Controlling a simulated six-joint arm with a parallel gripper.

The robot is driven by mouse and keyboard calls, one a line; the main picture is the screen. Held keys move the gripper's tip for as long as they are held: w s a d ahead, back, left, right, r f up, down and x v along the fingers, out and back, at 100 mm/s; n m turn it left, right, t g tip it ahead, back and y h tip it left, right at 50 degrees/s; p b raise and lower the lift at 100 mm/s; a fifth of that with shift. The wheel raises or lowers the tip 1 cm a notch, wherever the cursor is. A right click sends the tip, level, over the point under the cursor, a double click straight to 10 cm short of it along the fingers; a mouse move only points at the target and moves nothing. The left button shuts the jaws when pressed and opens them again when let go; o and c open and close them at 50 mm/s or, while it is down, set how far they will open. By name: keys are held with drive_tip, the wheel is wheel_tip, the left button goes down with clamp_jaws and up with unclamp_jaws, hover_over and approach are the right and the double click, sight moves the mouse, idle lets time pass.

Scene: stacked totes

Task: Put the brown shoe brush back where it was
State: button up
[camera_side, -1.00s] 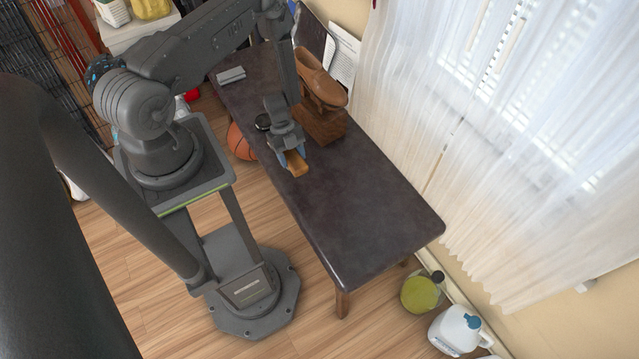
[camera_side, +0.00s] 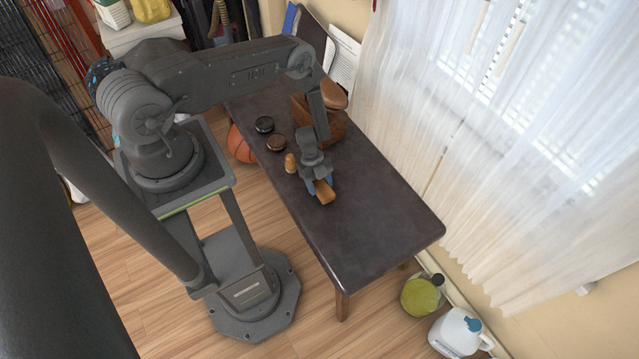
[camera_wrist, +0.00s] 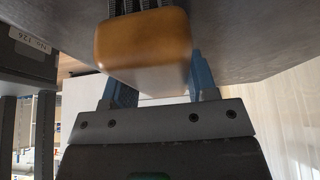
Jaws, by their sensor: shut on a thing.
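The brown shoe brush (camera_side: 325,194) is in my gripper (camera_side: 320,188), over the middle of the dark table (camera_side: 370,240). My gripper is shut on it, with the blue fingers on its two sides. In the wrist view the brush (camera_wrist: 143,42) shows its orange-brown wooden back, with dark bristles at the top of the picture, between the blue fingers (camera_wrist: 160,80). I cannot tell whether the brush touches the table. A brown shoe (camera_side: 333,95) rests on a wooden box (camera_side: 331,128) behind my arm, partly hidden by it.
Two round tins, one black (camera_side: 264,124) and one brown (camera_side: 277,143), stand near the table's left edge. A small tan brush-like item (camera_side: 290,163) stands beside my gripper. The table's front part is clear. A basketball (camera_side: 240,146) lies on the floor.

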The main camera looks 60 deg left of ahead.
drive_tip(key=shift+f, duration=0.1)
drive_tip(key=o, duration=1)
